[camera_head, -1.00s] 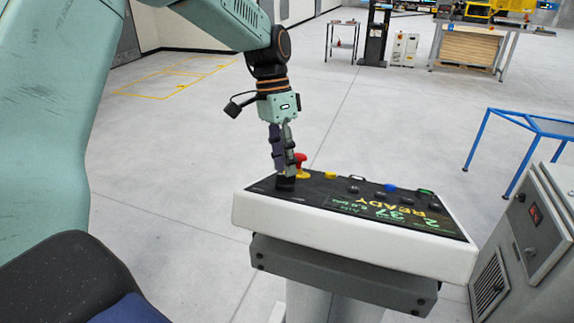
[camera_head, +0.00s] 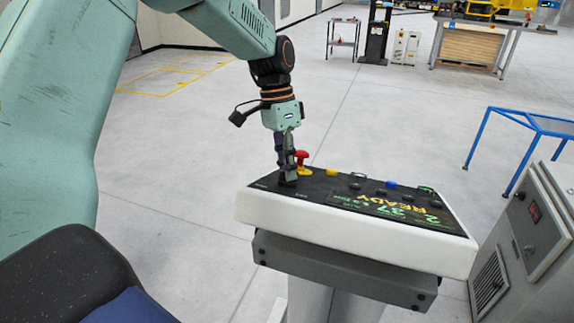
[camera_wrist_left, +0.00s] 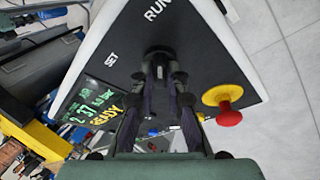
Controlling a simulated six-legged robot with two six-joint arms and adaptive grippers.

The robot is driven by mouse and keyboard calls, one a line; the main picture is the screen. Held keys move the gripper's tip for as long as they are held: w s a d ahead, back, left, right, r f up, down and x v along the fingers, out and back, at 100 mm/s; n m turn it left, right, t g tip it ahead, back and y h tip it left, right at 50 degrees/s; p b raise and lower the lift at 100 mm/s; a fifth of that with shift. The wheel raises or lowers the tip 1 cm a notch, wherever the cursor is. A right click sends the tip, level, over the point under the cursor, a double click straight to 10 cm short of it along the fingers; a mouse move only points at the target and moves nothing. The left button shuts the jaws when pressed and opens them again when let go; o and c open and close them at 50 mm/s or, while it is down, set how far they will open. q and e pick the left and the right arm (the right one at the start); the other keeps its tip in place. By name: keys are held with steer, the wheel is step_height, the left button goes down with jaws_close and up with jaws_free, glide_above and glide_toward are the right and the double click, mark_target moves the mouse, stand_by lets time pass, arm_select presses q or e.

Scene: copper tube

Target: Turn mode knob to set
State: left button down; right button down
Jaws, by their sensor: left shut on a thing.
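The mode knob (camera_wrist_left: 158,53) is a black round knob on the dark top of the control panel (camera_head: 350,229). Labels SET and RUN show near it in the left wrist view. My left gripper (camera_head: 287,176) points down at the panel's left end and is shut on the knob; it also shows in the left wrist view (camera_wrist_left: 160,72). The fingers hide much of the knob, and I cannot tell exactly where its pointer stands. My right gripper is not in view.
A red mushroom button (camera_head: 302,155) on a yellow base stands close beside my left fingers. A yellow button (camera_head: 331,172), a blue button (camera_head: 391,185) and a lit READY display (camera_head: 400,208) share the panel. A grey cabinet (camera_head: 540,235) stands at the right.

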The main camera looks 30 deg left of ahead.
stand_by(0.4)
arm_select(q)
steer(key=n+y, duration=0.1)
steer(key=n, duration=0.3)
steer(key=shift+d+r, duration=0.1)
steer(key=shift+d, duration=0.05)
steer(key=n+y, duration=0.1)
steer(key=n, duration=0.3)
steer(key=shift+d+n+y, duration=0.15)
steer(key=shift+n+y, duration=0.15)
steer(key=shift+y, duration=0.1)
steer(key=n+y, duration=0.1)
steer(key=n, duration=0.3)
steer(key=shift+w+d, duration=0.1)
steer(key=shift+w+n+g+y, duration=0.1)
steer(key=shift+n+g+y, duration=0.4)
steer(key=shift+n, duration=1.7)
steer(key=c, duration=1.4)
jaws_free()
steer(key=shift+o, duration=0.2)
